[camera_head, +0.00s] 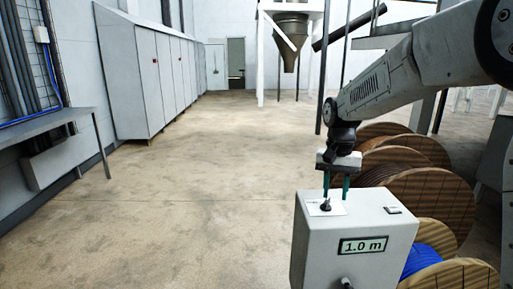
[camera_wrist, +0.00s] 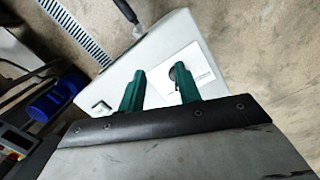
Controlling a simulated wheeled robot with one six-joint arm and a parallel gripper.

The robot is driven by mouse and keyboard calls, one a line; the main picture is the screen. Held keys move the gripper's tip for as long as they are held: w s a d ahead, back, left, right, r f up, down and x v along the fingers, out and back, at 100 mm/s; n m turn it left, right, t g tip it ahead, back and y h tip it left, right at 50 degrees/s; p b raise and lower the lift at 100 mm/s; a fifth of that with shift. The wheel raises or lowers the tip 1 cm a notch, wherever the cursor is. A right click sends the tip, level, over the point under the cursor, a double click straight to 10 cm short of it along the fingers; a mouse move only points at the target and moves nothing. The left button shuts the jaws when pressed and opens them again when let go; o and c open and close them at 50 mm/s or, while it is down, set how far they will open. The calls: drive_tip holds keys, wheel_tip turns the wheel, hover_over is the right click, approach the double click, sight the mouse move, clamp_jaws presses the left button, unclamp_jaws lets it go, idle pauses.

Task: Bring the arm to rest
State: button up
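My gripper (camera_head: 336,194) points down just above the top of a grey control box (camera_head: 310,240). Its two green fingers are apart with a clear gap between them. The box has a display (camera_head: 362,245) reading "1.0 m". A black knob (camera_head: 325,205) stands on a white plate on the box top, by the left finger in the head view. In the wrist view the gripper (camera_wrist: 159,72) shows open, with the knob partly hidden behind the right finger. I cannot tell whether that finger touches the knob. Nothing is seen held between the fingers.
Wooden cable reels (camera_head: 432,200) stand close on the right, one with blue cable (camera_head: 420,260). Grey cabinets (camera_head: 150,75) line the left wall, with a bench (camera_head: 45,128) nearer. A hopper (camera_head: 290,45) stands at the back. The middle floor (camera_head: 200,170) is clear.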

drive_tip(key=s+d+r+n+t, duration=0.1)
drive_tip(key=s+r+n, duration=0.1)
drive_tip(key=s, duration=1.5)
drive_tip(key=s+d+r+n+t, duration=0.1)
drive_tip(key=s+d+r+n, duration=0.1)
drive_tip(key=s, duration=1.5)
drive_tip(key=shift+n, duration=0.3)
